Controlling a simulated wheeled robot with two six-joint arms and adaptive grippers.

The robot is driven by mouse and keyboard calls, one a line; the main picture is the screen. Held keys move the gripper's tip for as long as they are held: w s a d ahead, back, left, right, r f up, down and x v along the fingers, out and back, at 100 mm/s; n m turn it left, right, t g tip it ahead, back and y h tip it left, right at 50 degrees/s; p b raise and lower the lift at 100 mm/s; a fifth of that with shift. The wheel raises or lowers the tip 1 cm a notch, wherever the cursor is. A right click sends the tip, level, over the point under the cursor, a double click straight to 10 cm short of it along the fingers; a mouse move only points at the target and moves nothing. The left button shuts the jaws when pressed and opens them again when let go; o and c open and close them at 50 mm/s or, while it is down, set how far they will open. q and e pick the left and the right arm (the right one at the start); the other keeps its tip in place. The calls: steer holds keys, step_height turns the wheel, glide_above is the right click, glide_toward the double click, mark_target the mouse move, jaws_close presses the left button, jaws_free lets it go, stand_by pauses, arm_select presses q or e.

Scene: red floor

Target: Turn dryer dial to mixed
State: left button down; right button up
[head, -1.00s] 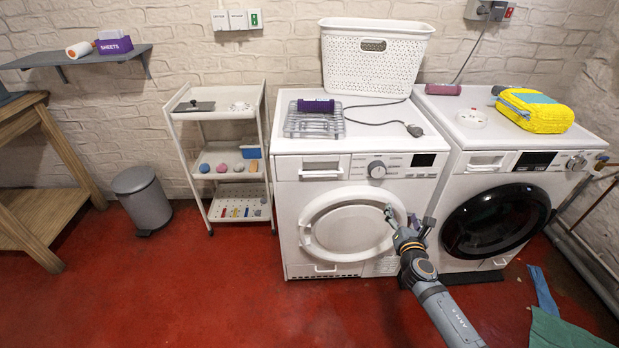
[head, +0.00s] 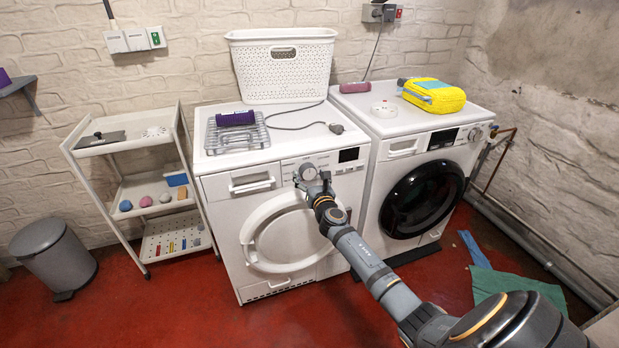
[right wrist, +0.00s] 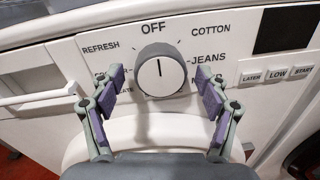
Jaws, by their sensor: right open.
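The dryer (head: 225,213) is the left white machine with a round white door. Its dial (head: 308,171) is on the front panel. In the right wrist view the dial (right wrist: 160,72) is grey with a white face, its black line pointing up at OFF. REFRESH, COTTON and JEANS are readable around it; lower labels are partly hidden by my fingers. My right gripper (right wrist: 160,95) is open, one purple-padded finger on each side of the dial and slightly below it, apart from it. In the head view my right gripper (head: 314,186) is just at the dial. My left gripper is not in view.
The washing machine (head: 370,205) with a dark door stands to the right. A white basket (head: 283,85), wire rack (head: 212,137) and cable lie on the dryer. A white trolley (head: 122,190) and grey bin (head: 55,256) stand left.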

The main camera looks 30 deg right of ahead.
steer(key=shift+w, duration=0.1)
steer(key=c, duration=1.2)
steer(key=shift+m, duration=0.3)
